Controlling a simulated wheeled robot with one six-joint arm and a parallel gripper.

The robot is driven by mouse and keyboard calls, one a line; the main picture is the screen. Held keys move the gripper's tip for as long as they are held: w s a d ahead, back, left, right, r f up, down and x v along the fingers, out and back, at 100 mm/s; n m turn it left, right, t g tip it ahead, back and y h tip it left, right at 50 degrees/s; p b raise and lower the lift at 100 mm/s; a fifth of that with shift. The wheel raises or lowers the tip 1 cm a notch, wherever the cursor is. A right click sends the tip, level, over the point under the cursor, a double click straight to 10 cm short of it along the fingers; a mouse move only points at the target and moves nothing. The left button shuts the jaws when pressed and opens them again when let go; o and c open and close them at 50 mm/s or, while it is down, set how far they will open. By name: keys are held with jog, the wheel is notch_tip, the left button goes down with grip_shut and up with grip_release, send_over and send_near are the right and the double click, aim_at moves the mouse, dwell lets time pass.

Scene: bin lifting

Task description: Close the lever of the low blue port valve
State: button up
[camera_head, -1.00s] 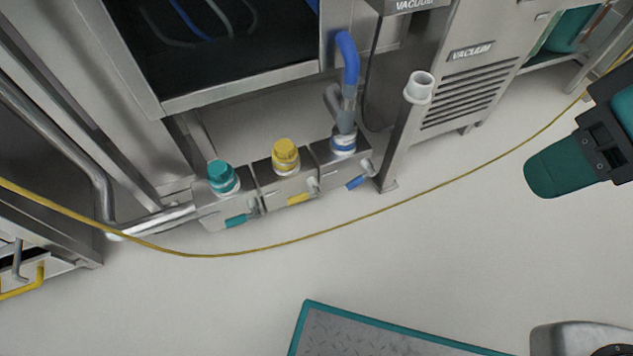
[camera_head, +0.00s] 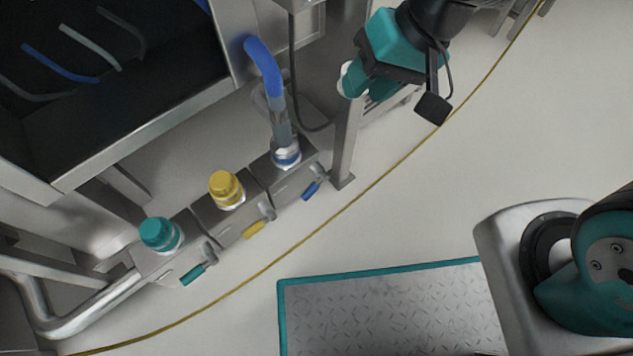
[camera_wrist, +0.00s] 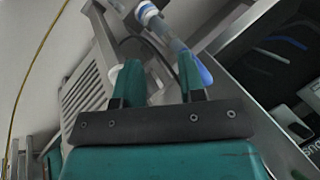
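The blue port valve (camera_head: 286,158) is the right one of a row of three low steel valve blocks. Its blue lever (camera_head: 311,190) sticks out on the front side, slanting down-left in the head view. A clear tube and blue hose (camera_head: 263,66) rise from the port; the hose also shows in the wrist view (camera_wrist: 205,74). My gripper (camera_head: 350,80) is well above and right of the valve, over the steel post's top. In the wrist view my two teal fingers (camera_wrist: 159,72) stand apart with nothing held. I cannot make out the lever there.
Teal (camera_head: 160,234) and yellow (camera_head: 226,188) capped ports with matching levers stand left of the blue one. The steel post (camera_head: 345,145) stands just right of it. A yellow cable (camera_head: 300,235) crosses the floor in front. Open floor lies before a teal-edged plate (camera_head: 390,310).

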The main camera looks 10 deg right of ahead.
jog(key=w+a+f+m+t+b, duration=0.1)
jog(key=w+f+m, duration=0.15)
jog(key=f, duration=0.55)
jog(key=w+a+f+m+b, duration=0.1)
jog(key=f+m, duration=0.2)
jog(key=f, duration=0.6)
jog(key=m+t+h, duration=0.1)
jog(key=m+t, duration=0.1)
jog(key=m, duration=0.2)
send_near(318, 186)
jog(key=shift+n, duration=0.25)
jog(key=b+x, duration=0.9)
jog(key=shift+w+a+f, duration=0.1)
jog(key=shift+w+f, duration=0.05)
jog(key=shift+f, duration=0.15)
jog(key=shift+w+a+f+b, duration=0.3)
jog(key=shift+a+f+b, duration=0.05)
jog(key=shift+f, duration=0.25)
grip_shut()
